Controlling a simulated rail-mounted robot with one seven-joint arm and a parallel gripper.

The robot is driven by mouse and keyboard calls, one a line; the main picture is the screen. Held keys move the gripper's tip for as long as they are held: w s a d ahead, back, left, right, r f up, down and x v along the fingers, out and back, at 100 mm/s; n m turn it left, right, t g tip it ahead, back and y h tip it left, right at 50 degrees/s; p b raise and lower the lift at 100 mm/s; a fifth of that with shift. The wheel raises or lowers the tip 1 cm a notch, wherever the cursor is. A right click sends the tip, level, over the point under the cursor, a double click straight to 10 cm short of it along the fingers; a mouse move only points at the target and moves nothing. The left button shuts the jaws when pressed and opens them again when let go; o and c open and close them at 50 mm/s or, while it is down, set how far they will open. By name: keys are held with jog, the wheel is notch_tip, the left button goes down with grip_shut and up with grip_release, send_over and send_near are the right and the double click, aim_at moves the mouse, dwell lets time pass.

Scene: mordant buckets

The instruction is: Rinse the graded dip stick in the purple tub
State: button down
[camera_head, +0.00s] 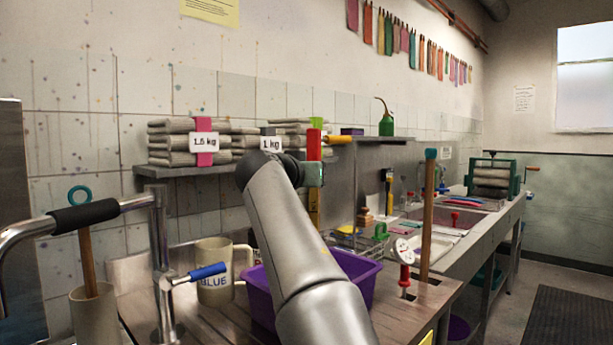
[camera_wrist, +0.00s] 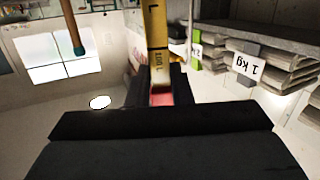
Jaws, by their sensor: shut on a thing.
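The graded dip stick (camera_head: 314,207) has a red upper end and a yellow scale with dark marks, and it hangs roughly upright. My gripper (camera_head: 314,173) is shut on its red part. In the wrist view the yellow scale (camera_wrist: 156,45) runs away from my gripper (camera_wrist: 161,90), with red showing between the jaws. The purple tub (camera_head: 368,285) stands on the wooden counter, partly hidden behind my arm. In the head view the stick shows above the tub's back side. My arm hides its lower end, so I cannot tell whether it is inside the tub.
A beige mug marked BLUE (camera_head: 216,290) stands left of the tub, near a tap (camera_head: 160,250) with a blue lever. A wall shelf with weighted bundles (camera_head: 190,172) is close behind my gripper. A red-handled tool (camera_head: 405,275) and a wooden stick (camera_head: 428,215) stand upright to the right.

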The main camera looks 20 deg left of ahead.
jog(key=shift+w+d, duration=0.1)
jog(key=shift+d, duration=0.15)
jog(key=shift+a, duration=0.1)
notch_tip(320, 180, up, 12)
jog(key=a+p, duration=0.1)
jog(key=p, duration=1)
jog(key=shift+s+a+f+p, duration=0.15)
jog(key=shift+s+f+p, duration=0.15)
jog(key=shift+p, duration=0.1)
jog(key=shift+r, duration=0.1)
dwell(2.7)
notch_tip(320, 180, up, 5)
jog(key=p, duration=0.5)
